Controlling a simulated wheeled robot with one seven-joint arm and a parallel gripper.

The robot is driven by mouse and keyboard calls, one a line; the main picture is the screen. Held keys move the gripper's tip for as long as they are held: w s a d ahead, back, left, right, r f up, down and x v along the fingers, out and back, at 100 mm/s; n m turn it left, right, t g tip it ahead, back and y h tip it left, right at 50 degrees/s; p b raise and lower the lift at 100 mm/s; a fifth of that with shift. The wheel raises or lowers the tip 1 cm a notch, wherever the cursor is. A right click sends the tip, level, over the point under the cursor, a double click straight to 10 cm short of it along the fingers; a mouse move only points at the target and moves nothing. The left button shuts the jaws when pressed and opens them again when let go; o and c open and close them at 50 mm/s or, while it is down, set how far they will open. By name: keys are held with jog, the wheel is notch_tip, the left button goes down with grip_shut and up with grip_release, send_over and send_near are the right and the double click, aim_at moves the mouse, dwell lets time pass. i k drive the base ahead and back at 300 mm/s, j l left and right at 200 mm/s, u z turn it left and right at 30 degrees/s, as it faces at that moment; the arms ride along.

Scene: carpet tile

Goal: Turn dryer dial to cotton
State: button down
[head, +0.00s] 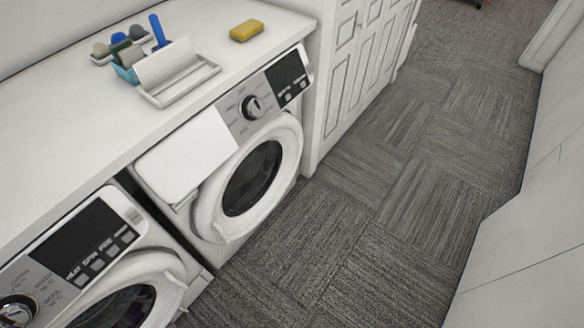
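Two white front-loading machines stand under a white counter, and I cannot tell for sure which is the dryer. The far machine (213,206) has a round dial (252,107) with a black and silver knob on a grey panel, a dark display to its right and a plain white panel to its left. The near machine (141,228) has a similar dial (15,308), cut by the lower left picture edge, with small printed labels around it and a dark display to its right. My gripper is not in view.
On the counter (60,120) are a white tray (185,88), a blue-handled item (157,30), several small items and a yellow sponge (246,30). A white panelled cabinet (350,75) stands beyond the far machine. Grey carpet tile floor (350,240) in front is clear.

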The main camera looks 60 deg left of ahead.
aim_at(254, 108)
jog(key=u, duration=1.75)
jog(key=i+l+u, duration=0.3)
jog(key=i+l, duration=0.55)
jog(key=i+j, duration=0.05)
jog(key=i, duration=0.05)
